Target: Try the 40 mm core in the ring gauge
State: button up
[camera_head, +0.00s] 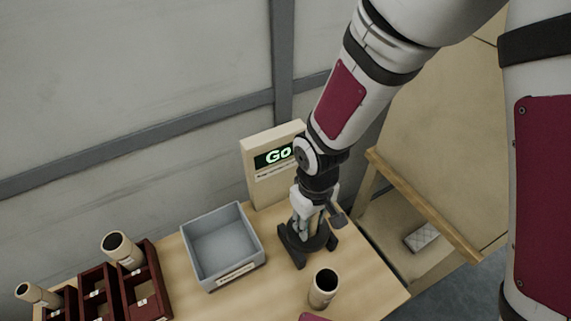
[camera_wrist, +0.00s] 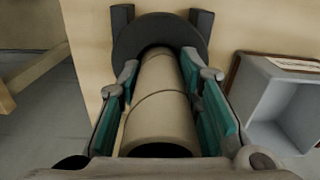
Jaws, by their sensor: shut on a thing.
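The 40 mm core, taken to be the tan cardboard tube (camera_wrist: 160,103), is between the two teal-padded fingers of my gripper (camera_wrist: 165,85). My gripper is shut on it. In the head view my gripper (camera_head: 308,212) points down over the dark ring gauge (camera_head: 293,250), and its fingers mostly hide the core. In the wrist view the core's far end meets the opening of the dark ring (camera_wrist: 128,45) and appears to enter it; how deep I cannot tell. A panel (camera_head: 262,185) behind the gauge reads "Go" in green.
A grey open bin (camera_head: 213,282) stands left of the gauge and looks empty. Another core (camera_head: 323,288) stands upright at the table front. The table's right edge is near the gauge.

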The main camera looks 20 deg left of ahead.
dwell(0.7)
jog(key=shift+r+p, duration=2.7)
jog(key=shift+r, duration=2.3)
